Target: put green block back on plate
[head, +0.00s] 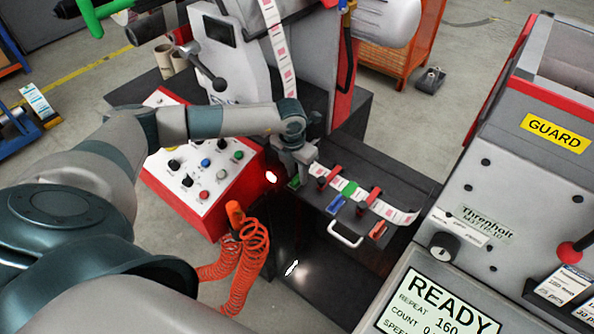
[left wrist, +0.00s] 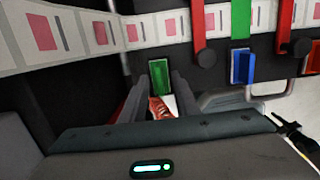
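The green block (head: 294,182) is at the left end of the row along the front edge of the dark plate (head: 395,184). My left gripper (head: 299,172) reaches it from above. In the left wrist view the fingers (left wrist: 160,88) lie on both sides of the green block (left wrist: 160,77), with no clear gap. It looks shut on it. I cannot tell whether the block rests on the plate, since the fingers hide its sides. A blue block (head: 335,204) and a red block (head: 378,230) sit farther right along the edge. My right gripper is not in view.
A label strip (head: 398,215) crosses the plate under red clamps (head: 372,196). A white handle (head: 346,239) sticks out in front. The red button box (head: 205,170) is left, with a coiled orange cable (head: 235,250) below. The grey guard machine (head: 510,190) stands right.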

